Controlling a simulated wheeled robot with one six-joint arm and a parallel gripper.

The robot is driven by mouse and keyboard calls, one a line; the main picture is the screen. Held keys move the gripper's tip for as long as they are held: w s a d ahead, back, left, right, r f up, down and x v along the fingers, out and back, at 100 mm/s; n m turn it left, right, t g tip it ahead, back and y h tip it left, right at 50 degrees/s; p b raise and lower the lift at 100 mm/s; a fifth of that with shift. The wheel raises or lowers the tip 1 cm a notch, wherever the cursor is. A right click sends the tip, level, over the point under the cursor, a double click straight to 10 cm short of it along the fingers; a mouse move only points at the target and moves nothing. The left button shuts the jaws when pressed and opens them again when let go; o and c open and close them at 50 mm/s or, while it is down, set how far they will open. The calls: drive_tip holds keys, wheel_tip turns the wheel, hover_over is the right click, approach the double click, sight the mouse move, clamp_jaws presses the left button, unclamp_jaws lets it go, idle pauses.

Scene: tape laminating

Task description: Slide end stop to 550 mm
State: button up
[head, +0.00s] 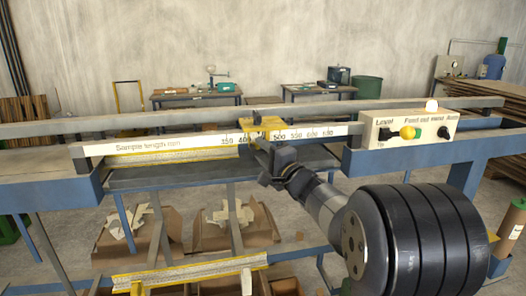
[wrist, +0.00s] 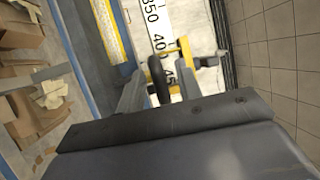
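The yellow end stop (head: 262,124) sits on the white sample length scale (head: 195,141), covering it between the printed 400 and 500. In the wrist view the end stop (wrist: 170,50) is a yellow bracket by the 45 mark, with a black round part (wrist: 157,86) near it. My gripper (head: 266,151) is at the front of the end stop. In the wrist view its two fingers (wrist: 162,85) stand apart, one on each side of the bracket and the black part. Whether they press on it I cannot tell.
The scale runs along a grey rail on a blue bench (head: 60,190). A control box (head: 408,129) with coloured knobs stands right of the scale. A yellow-edged strip (head: 175,156) lies below the scale on the left. Cardboard boxes (head: 225,232) sit on the floor beneath.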

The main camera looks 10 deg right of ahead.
drive_tip(key=shift+c, duration=0.2)
clamp_jaws()
drive_tip(key=shift+r, duration=0.1)
